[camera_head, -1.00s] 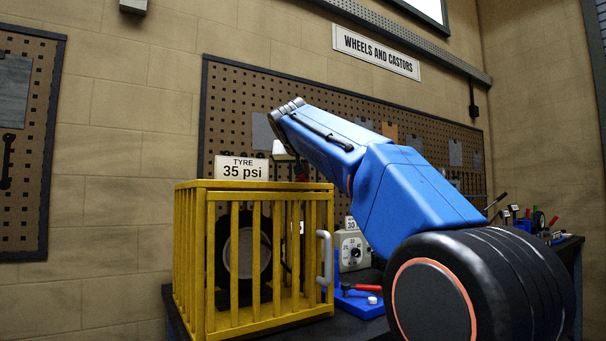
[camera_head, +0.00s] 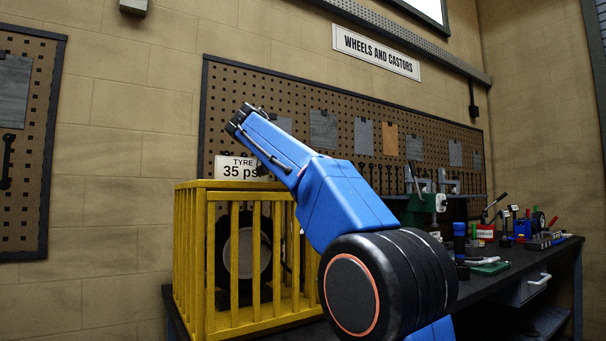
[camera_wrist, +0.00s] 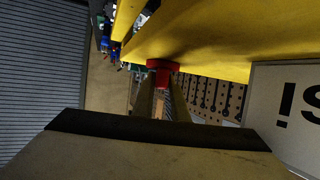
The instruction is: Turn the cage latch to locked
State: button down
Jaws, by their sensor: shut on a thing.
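The yellow cage (camera_head: 207,265) stands on the bench at the left of the head view, with a tyre (camera_head: 225,245) inside. Its right side is hidden behind my arm. In the wrist view a yellow cage bar (camera_wrist: 215,45) runs across the top, with a small red part (camera_wrist: 162,67) at its edge, which looks like the latch. My gripper (camera_wrist: 162,82) reaches up to this red part and is shut on it. The fingertips and the latch are hidden in the head view, so I cannot tell the latch's angle there.
A pegboard (camera_head: 340,150) is behind. The bench (camera_head: 500,265) holds a green vice (camera_head: 425,205) and several tools at right.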

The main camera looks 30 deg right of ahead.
jog(key=shift+f, duration=0.1)
jog(key=c, duration=1.8)
grip_release()
jog(key=shift+o, duration=0.2)
jog(key=v, duration=1.7)
jog(key=shift+a, duration=0.2)
